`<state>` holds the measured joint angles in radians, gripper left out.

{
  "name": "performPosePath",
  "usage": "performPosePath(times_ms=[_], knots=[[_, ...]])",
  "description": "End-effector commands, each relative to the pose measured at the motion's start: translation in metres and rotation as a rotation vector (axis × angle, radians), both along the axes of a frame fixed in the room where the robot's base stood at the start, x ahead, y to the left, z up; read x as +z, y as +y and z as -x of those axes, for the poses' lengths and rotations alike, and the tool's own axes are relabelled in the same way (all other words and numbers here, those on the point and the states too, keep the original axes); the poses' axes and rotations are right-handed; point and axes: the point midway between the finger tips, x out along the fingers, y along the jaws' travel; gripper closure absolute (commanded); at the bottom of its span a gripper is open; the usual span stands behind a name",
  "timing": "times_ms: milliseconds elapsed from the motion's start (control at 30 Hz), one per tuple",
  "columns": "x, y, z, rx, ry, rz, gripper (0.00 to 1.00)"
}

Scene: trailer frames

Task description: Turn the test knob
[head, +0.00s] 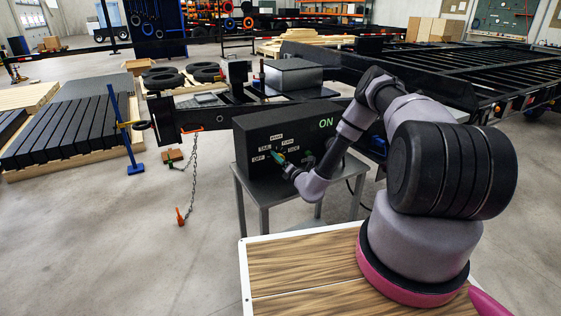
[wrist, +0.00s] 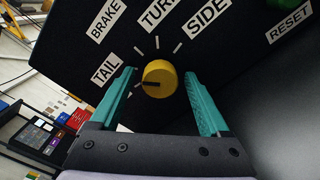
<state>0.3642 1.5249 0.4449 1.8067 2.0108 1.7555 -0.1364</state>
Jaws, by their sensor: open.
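The test knob (wrist: 161,78) is a round yellow dial on the face of the black test box (head: 247,138). In the wrist view, its dark pointer line points left, towards the area just below the TAIL label (wrist: 107,68). BRAKE, TURN and SIDE labels fan out above it, with short white tick marks. My gripper (wrist: 159,76) is open, its teal fingers on the left and right of the knob, with a gap visible on each side. In the head view my gripper (head: 280,157) is at the box's face and hides the knob.
The box stands on a grey metal table (head: 240,190) and shows a green ON sign (head: 326,124). A RESET label (wrist: 289,24) is at the wrist view's right. A trailer frame (head: 430,75) stands behind.

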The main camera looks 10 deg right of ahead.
Motion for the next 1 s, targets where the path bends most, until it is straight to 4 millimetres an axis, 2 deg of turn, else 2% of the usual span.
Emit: performPosePath(times_ms=[167,500,700,1000], knots=[[-0.001,-0.009,0.023,-0.003,0.004,-0.002,0.20],[-0.001,-0.029,0.085,-0.002,0.004,-0.002,0.20],[-0.001,-0.033,0.099,-0.001,0.002,0.000,0.20],[0.000,-0.033,0.100,0.000,0.000,0.000,0.20]])
